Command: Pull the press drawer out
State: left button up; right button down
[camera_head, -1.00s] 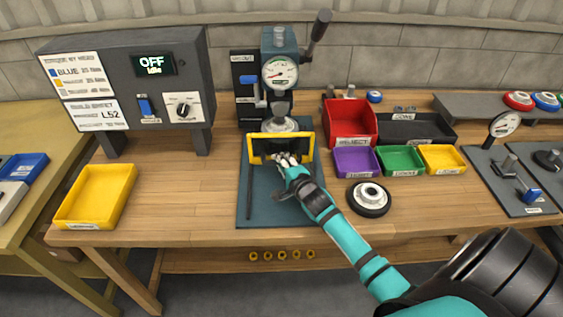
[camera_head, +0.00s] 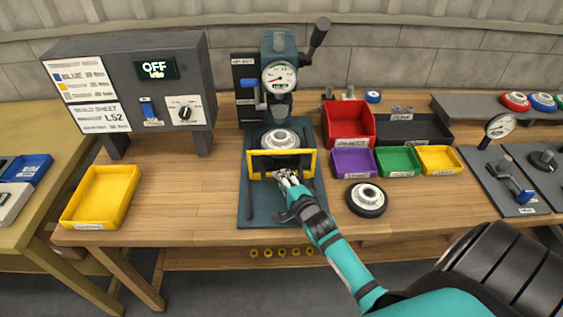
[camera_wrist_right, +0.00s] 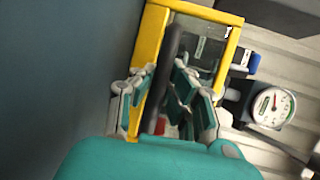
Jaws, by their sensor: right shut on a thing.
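The press (camera_head: 279,72) stands at the middle back of the bench, with a round dial on its front. Its drawer has a yellow-framed front (camera_head: 309,165) with a dark window, standing out from the press over the dark base plate (camera_head: 262,207). A round metal part (camera_head: 280,140) sits behind the yellow frame. My right gripper (camera_head: 288,178) is shut on the drawer's dark handle at the lower part of the frame. In the right wrist view the handle (camera_wrist_right: 172,62) runs between the fingers (camera_wrist_right: 162,100), beside the yellow frame (camera_wrist_right: 150,38). My left gripper is not in view.
A red bin (camera_head: 348,125) and small purple (camera_head: 354,163), green (camera_head: 398,161) and yellow bins stand right of the press. A dark wheel-like part (camera_head: 367,199) lies right of the base plate. A control box (camera_head: 130,85) reading OFF stands left.

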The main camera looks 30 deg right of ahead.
jog(key=s+a+p, duration=0.1)
jog(key=s+a, duration=0.1)
jog(key=s, duration=0.1)
jog(key=s+a+p, duration=0.1)
jog(key=s+a, duration=0.1)
jog(key=s, duration=0.2)
jog(key=s+a+p, duration=0.2)
jog(key=s, duration=0.2)
jog(key=shift+s+a+f, duration=0.1)
jog(key=shift+a+f, duration=0.05)
jog(key=shift+a, duration=0.25)
jog(key=c, duration=1.3)
grip_release()
jog(key=v, duration=1.2)
